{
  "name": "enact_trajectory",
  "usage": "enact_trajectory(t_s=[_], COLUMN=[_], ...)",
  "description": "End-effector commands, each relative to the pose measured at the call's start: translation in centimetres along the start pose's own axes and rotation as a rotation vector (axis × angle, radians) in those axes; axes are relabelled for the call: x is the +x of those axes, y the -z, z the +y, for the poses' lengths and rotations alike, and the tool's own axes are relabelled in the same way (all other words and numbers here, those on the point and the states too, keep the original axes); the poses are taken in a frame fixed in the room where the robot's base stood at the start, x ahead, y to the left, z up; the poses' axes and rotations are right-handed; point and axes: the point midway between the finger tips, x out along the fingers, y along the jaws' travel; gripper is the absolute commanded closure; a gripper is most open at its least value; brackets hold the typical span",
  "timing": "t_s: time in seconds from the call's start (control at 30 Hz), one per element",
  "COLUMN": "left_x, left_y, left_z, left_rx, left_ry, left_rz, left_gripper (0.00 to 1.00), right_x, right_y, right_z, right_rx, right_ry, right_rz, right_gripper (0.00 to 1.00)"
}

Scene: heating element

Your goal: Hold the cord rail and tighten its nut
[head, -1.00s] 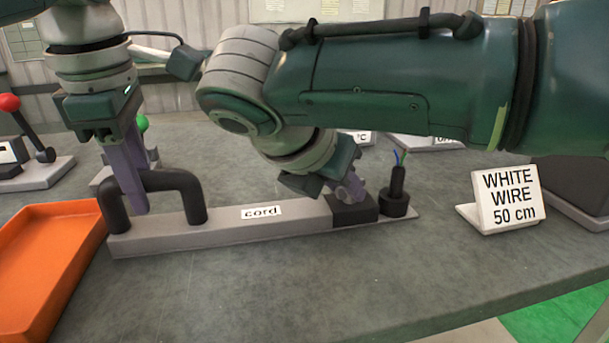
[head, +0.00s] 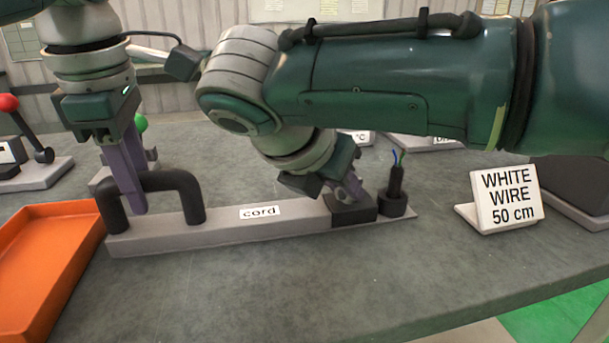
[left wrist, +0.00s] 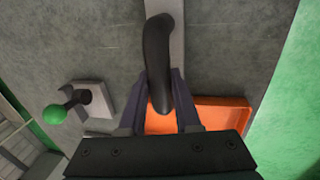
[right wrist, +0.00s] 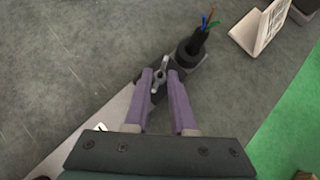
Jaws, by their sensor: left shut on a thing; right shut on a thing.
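The cord rail (head: 230,232) is a long grey bar labelled "cord" lying on the table. Its black arched handle (head: 172,181) stands at the left end and also shows in the left wrist view (left wrist: 158,60). My left gripper (head: 138,205) is shut on the handle, its fingers on either side. At the right end is a dark block (head: 352,212). My right gripper (right wrist: 160,82) is shut on a small grey wing-shaped nut (right wrist: 160,72) on that block. A black cord end with coloured wires (head: 397,185) stands upright beyond the nut.
An orange tray (head: 45,225) lies left of the rail. A "WHITE WIRE 50 cm" sign (head: 507,200) stands to the right. Levers with a red knob (head: 9,103) and a green knob (head: 141,122) stand behind at left. The table in front is clear.

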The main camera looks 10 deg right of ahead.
Motion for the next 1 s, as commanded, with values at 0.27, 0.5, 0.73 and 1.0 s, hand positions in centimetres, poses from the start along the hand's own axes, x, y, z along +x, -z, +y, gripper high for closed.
enact_trajectory(t_s=[0.27, 0.5, 0.73, 1.0], left_x=[0.02, 0.02, 0.02, 0.01], left_y=[-0.11, -0.14, -0.14, -0.1], left_z=[-0.04, -0.05, -0.05, -0.03], left_rx=[0.002, 0.003, 0.002, 0.001], left_ry=[0.001, 0.001, 0.001, 0.001], left_rz=[-0.002, -0.003, -0.003, -0.003], left_gripper=[1.0, 1.0, 1.0, 1.0], right_x=[-0.14, -0.15, -0.11, -0.08], right_y=[0.07, 0.08, 0.05, 0.02], right_z=[0.19, 0.21, 0.14, 0.08], right_rx=[0.0, 0.0, 0.0, 0.0], right_ry=[-0.007, -0.008, -0.005, -0.003], right_rz=[0.002, 0.002, 0.001, 0.001], right_gripper=[1.0, 1.0, 0.51, 0.47])
